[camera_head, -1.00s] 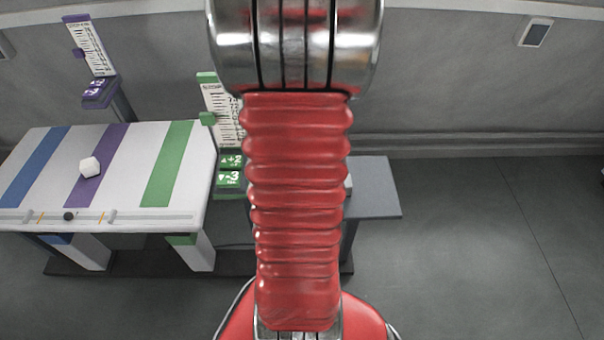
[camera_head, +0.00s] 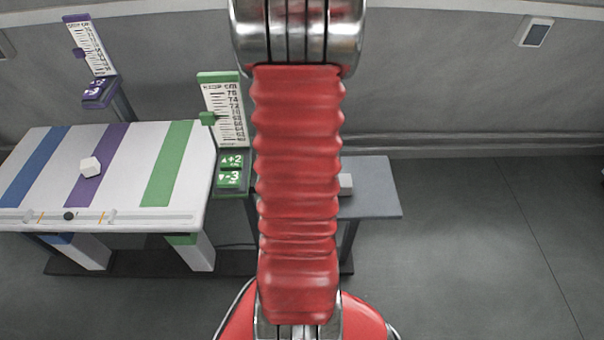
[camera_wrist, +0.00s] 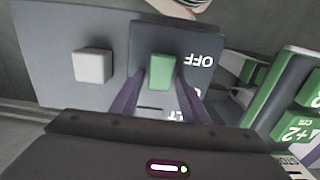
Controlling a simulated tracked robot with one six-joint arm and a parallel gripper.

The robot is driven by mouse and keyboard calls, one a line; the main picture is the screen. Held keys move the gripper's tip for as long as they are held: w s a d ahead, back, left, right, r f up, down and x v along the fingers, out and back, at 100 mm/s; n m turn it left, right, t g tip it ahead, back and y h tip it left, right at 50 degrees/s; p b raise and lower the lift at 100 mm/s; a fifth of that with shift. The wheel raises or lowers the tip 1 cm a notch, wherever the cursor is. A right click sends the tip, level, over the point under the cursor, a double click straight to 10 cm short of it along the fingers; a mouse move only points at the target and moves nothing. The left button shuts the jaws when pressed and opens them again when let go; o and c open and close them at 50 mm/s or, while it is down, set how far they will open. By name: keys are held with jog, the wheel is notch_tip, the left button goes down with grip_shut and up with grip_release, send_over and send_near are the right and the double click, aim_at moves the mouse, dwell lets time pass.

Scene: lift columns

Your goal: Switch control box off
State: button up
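The control box (camera_wrist: 143,52) shows in the wrist view as a dark grey panel with a green switch block (camera_wrist: 161,70) on it. White "OFF" lettering stands upside down to the right of the block. More lettering lower down is partly hidden by the right finger. My gripper (camera_wrist: 160,84) is open, with its two dark purple fingers on either side of the green block, apart from each other. Whether they touch the block I cannot tell. In the head view my red arm hides the gripper and the control box.
A white cube (camera_wrist: 92,66) sits left of the control box on a grey table (camera_head: 375,188). A green button panel (camera_head: 231,172) with a scale stands close by. A white striped table (camera_head: 140,160) with a white polyhedron (camera_head: 90,166) is at left. Floor at right is clear.

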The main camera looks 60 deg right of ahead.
jog(key=c, duration=0.9)
jog(key=shift+o, duration=0.2)
jog(key=shift+a+h, duration=0.15)
jog(key=shift+h, duration=0.15)
jog(key=shift+s+a+t+h, duration=0.1)
jog(key=shift+a+t+h, duration=0.1)
jog(key=shift+t+h, duration=0.5)
jog(key=shift+o, duration=0.6)
jog(key=shift+a+t+h, duration=0.3)
jog(key=shift+h, duration=0.4)
jog(key=shift+s+r+h, duration=0.1)
jog(key=shift+h, duration=0.2)
jog(key=shift+c, duration=0.6)
jog(key=o, duration=1)
jog(key=shift+o, duration=0.2)
